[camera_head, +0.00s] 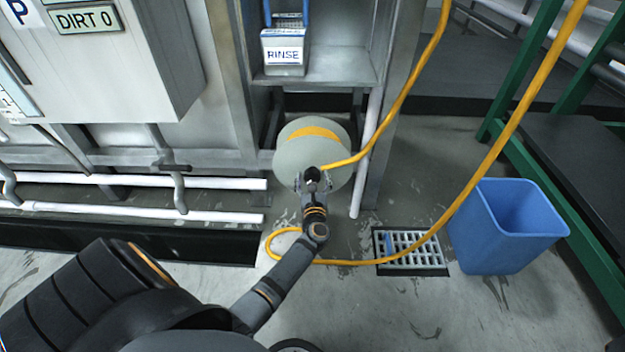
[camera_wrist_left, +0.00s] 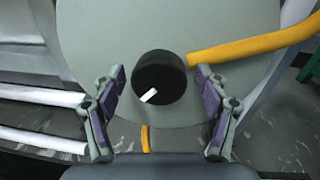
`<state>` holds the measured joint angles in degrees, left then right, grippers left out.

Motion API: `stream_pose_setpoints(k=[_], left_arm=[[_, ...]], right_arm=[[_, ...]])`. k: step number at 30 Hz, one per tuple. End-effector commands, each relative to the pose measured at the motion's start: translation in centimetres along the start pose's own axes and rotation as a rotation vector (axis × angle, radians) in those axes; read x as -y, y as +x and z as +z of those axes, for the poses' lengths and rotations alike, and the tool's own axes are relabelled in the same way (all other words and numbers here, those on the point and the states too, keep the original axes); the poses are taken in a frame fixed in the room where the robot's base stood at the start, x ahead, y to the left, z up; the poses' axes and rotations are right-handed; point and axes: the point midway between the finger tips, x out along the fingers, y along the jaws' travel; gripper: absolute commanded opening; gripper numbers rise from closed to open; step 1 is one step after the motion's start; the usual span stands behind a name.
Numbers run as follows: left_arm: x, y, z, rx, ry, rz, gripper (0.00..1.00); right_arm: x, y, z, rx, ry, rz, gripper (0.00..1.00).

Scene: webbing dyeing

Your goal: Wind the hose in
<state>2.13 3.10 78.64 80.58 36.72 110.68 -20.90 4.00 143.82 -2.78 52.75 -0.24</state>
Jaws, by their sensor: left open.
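The hose reel (camera_head: 338,142) is a pale grey-green drum low on the wall frame, with some yellow hose wound on it. The yellow hose (camera_head: 487,160) runs from the reel up out of view, and another length comes down across the floor and loops beside my left arm. My left gripper (camera_head: 311,178) is open in front of the reel. In the left wrist view, a black round knob (camera_wrist_left: 160,77) with a white mark sits on the reel face between my open fingers, with gaps on both sides. My right gripper is not in view.
A blue bin (camera_head: 504,225) stands on the floor at the right, beside a floor drain grate (camera_head: 409,250) that the hose crosses. A RINSE box (camera_head: 284,52) sits on the shelf above the reel. White pipes (camera_head: 130,182) run along the left wall, and a green frame (camera_head: 560,165) stands at the right.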

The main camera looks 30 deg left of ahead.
Motion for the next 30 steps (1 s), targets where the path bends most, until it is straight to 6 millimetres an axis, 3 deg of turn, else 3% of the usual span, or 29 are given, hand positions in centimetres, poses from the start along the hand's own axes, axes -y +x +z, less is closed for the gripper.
stream_pose_setpoints(k=[3, 15, 23, 30], left_arm=[[-0.01, -0.03, 0.0, 0.0, 0.001, 0.0, 0.74], [-0.01, -0.06, -0.02, 0.0, 0.001, 0.0, 0.2], [-0.03, -0.07, -0.01, 0.002, 0.031, 0.0, 0.2], [-0.02, -0.07, 0.03, 0.013, 0.16, -0.001, 0.2]], right_arm=[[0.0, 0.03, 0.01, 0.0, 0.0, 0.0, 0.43], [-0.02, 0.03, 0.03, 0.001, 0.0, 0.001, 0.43], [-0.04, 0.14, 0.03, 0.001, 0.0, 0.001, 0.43], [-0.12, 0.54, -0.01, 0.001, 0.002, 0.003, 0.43]])
